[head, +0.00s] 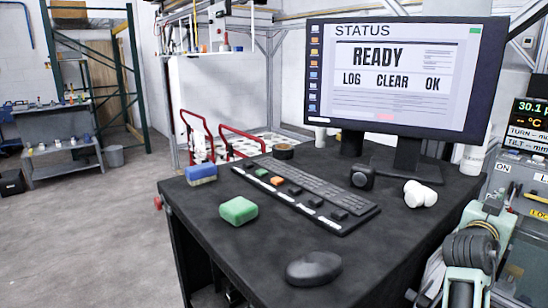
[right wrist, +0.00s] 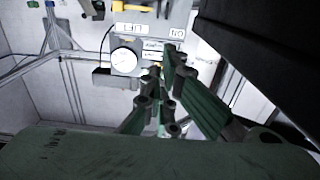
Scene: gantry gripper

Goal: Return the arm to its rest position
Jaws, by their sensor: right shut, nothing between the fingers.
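My right gripper (right wrist: 164,80) shows in the right wrist view with its green, dark-jointed fingers drawn together. It is shut and holds nothing. Beyond its tips is a grey panel with a round white dial (right wrist: 124,61) and labels; I cannot tell the distance between them. In the head view my right arm (head: 470,252) is at the lower right, beside the dark desk's (head: 265,245) right edge. Its fingertips are hard to make out there. My left gripper is in neither view.
The desk holds a green block (head: 238,211), a blue-and-yellow sponge (head: 201,174), a keyboard (head: 308,190), a black mouse (head: 314,268), white rolls (head: 420,194) and a monitor (head: 400,75) reading READY. A labelled panel (head: 528,165) stands at right.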

